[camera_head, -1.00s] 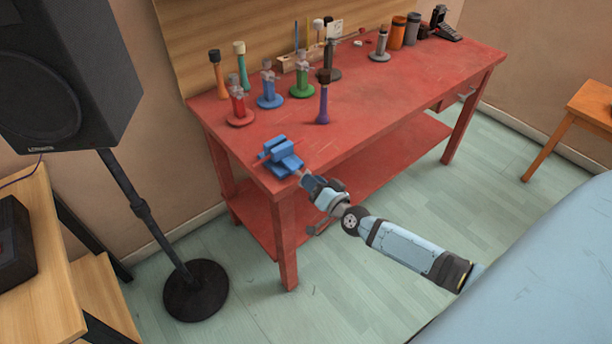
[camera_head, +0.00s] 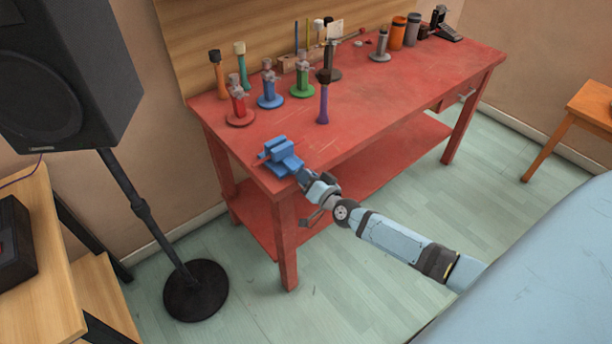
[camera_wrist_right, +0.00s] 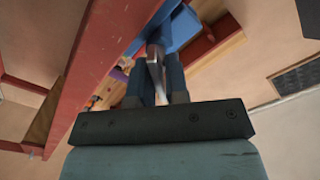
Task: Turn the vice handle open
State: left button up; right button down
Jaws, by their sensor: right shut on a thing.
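The blue vice (camera_head: 281,156) sits at the near left corner of the red workbench (camera_head: 375,120). Its blue body also shows at the top of the right wrist view (camera_wrist_right: 183,28). My right gripper (camera_head: 303,176) is at the front of the vice, by the bench edge. In the right wrist view my right gripper (camera_wrist_right: 157,75) has its two blue fingers closed around the pale metal vice handle (camera_wrist_right: 155,68). The handle is hidden by my gripper in the head view. My left gripper is not in view.
Several coloured stands and mallets, including a purple-handled one (camera_head: 323,102), stand on the bench behind the vice. A black speaker (camera_head: 70,75) on a round-based stand (camera_head: 196,290) is at the left. Open floor lies in front of the bench.

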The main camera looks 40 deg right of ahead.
jog(key=shift+r+n+p, duration=0.25)
jog(key=shift+n+p, duration=0.65)
jog(key=shift+p, duration=0.05)
jog(key=n+p, duration=0.2)
jog(key=n, duration=0.1)
jog(key=shift+a+p, duration=0.15)
jog(key=shift+p, duration=0.15)
jog(key=n+p, duration=0.2)
jog(key=n, duration=0.2)
jog(key=shift+a, duration=0.1)
jog(key=n+p, duration=0.1)
jog(key=n, duration=0.1)
jog(key=shift+a+f+n, duration=0.1)
jog(key=shift+n, duration=0.3)
jog(key=n, duration=0.2)
jog(key=shift+n, duration=0.4)
jog(key=shift+a+f+n, duration=0.1)
jog(key=shift+f+n, duration=0.05)
jog(key=shift+n, duration=0.75)
jog(key=n, duration=0.2)
jog(key=shift+f+n, duration=0.1)
jog(key=shift+n, duration=0.2)
jog(key=shift+a+f+n+b, duration=0.1)
jog(key=shift+n+b, duration=0.35)
jog(key=shift+n, duration=1.55)
